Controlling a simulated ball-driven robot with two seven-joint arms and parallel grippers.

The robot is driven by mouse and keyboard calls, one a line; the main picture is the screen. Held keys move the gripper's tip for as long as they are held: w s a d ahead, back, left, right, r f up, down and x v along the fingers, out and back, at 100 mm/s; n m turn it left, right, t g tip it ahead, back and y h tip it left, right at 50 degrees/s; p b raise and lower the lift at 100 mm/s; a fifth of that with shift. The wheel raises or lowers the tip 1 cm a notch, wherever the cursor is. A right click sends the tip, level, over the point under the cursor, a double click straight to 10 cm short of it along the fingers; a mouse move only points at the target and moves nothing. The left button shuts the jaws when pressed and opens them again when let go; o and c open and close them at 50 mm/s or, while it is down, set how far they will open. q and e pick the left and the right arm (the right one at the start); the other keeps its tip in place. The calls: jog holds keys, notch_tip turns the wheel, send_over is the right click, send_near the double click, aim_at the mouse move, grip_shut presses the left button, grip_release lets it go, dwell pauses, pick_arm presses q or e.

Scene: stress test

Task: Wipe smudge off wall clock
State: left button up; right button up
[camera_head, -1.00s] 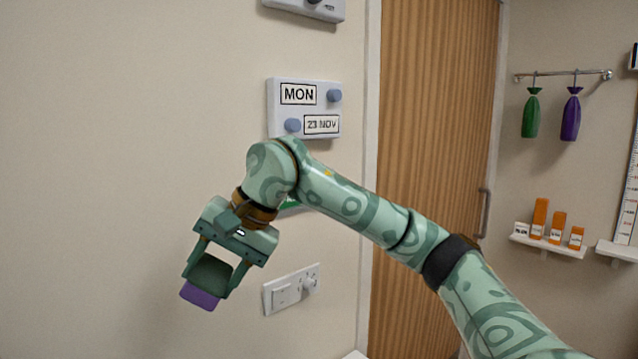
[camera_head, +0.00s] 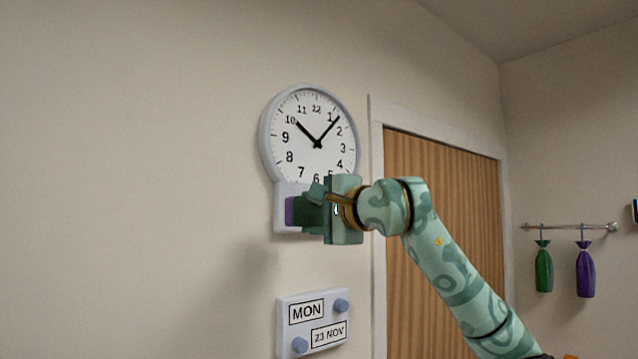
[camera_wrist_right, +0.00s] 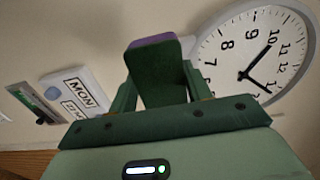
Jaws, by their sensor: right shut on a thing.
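The wall clock (camera_head: 300,150) is round, with a grey rim, white face and black hands, and has a pale box below it. The clock also shows tilted at the right of the wrist view (camera_wrist_right: 260,60). My right gripper (camera_head: 305,210) is shut on a sponge (camera_head: 289,211), purple on one side and dark green on the other. It is in front of the box, just below the dial, and covers part of it. In the wrist view the sponge (camera_wrist_right: 155,72) is between the fingers. I cannot tell whether it touches. I make out no smudge. My left gripper is out of view.
A calendar panel (camera_head: 313,322) reading MON, 23 NOV is on the wall below, with blue knobs. A wooden door (camera_head: 440,210) in a white frame is to the right. Green (camera_head: 543,268) and purple (camera_head: 585,270) bags hang from a rail. The wall left of the clock is bare.

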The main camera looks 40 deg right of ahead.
jog(key=shift+d+r, duration=0.4)
jog(key=shift+r, duration=0.3)
jog(key=shift+w+d+p, duration=0.15)
jog(key=shift+w+p, duration=0.15)
jog(key=shift+w, duration=1.15)
jog(key=shift+w+d+p, duration=0.15)
jog(key=shift+w+p, duration=0.1)
jog(key=shift+w, duration=1.15)
jog(key=shift+w+p, duration=0.65)
jog(key=shift+w, duration=0.25)
jog(key=shift+d, duration=0.1)
jog(key=shift+p, duration=1.15)
